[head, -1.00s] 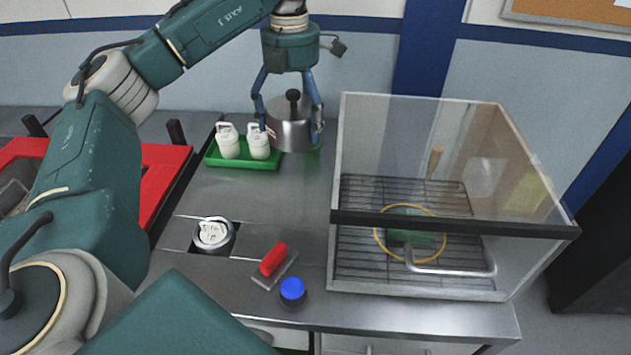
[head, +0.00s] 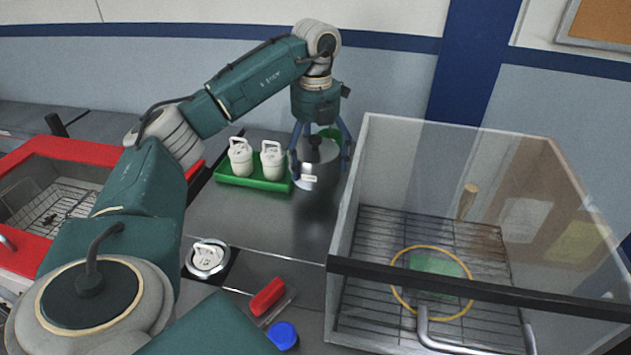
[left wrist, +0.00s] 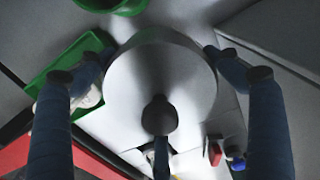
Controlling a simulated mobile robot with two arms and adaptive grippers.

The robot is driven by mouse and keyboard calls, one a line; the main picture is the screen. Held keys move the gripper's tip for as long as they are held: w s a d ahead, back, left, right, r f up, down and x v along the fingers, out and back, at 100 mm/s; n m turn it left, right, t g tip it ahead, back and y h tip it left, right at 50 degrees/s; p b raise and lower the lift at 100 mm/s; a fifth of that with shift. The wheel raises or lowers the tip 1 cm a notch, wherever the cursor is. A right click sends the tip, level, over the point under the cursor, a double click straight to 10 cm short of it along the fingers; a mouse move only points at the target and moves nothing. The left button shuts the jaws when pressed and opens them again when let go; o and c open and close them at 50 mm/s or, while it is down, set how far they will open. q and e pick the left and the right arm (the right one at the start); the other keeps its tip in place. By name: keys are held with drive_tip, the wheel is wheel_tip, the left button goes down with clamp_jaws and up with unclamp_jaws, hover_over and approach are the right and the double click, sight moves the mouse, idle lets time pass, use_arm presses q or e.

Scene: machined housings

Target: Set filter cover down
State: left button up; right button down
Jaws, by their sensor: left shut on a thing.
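My right gripper is out of view.
A green tray (head: 255,183) with two white canisters is just left of the cover. A clear-walled case (head: 440,271) with a wire rack stands to the right. A canister (head: 208,257) in a recess, a red-handled tool (head: 268,297) and a blue cap (head: 283,335) are in front.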

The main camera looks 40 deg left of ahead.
use_arm(q)
drive_tip(key=shift+s+f, duration=0.1)
drive_tip(key=shift+f, duration=0.65)
wheel_tip(320, 180, down, 4)
drive_tip(key=shift+f, duration=0.15)
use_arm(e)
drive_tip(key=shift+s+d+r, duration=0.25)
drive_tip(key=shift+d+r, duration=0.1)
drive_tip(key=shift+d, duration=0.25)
use_arm(q)
drive_tip(key=shift+f, duration=0.1)
drive_tip(key=o, duration=1.2)
drive_tip(key=shift+f, duration=0.1)
drive_tip(key=shift+c, duration=0.2)
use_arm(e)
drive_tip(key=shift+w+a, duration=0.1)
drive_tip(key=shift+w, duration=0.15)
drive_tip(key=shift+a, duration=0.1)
